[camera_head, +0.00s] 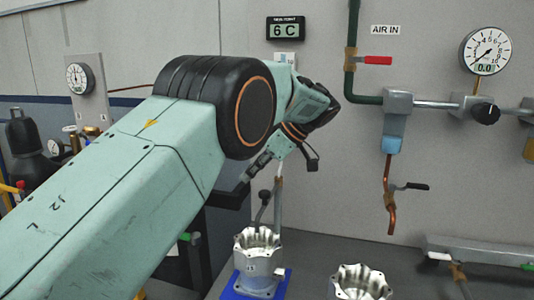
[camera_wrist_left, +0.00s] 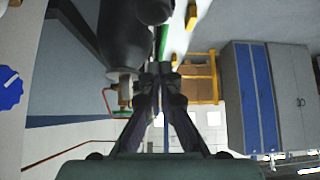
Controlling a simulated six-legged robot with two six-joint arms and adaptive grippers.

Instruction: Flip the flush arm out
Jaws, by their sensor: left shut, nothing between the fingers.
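A bent copper tube with a black lever (camera_head: 390,205) hangs down from a steel and pale-blue fitting (camera_head: 393,125) on the wall pipe. It may be the flush arm, but I cannot tell for sure. My left gripper (camera_head: 246,179) is well to the left of this tube and apart from it, angled down and left. In the wrist view its two fingers (camera_wrist_left: 160,70) meet at the tips, shut and empty. My left arm hides part of the bench and wall. My right gripper is not in view.
A machined housing (camera_head: 258,266) stands on a blue base (camera_head: 234,293), below my left gripper. A second housing (camera_head: 360,284) stands to its right. A red-handled valve (camera_head: 376,60), a gauge (camera_head: 486,50) and a grey bar (camera_head: 480,250) are at the right.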

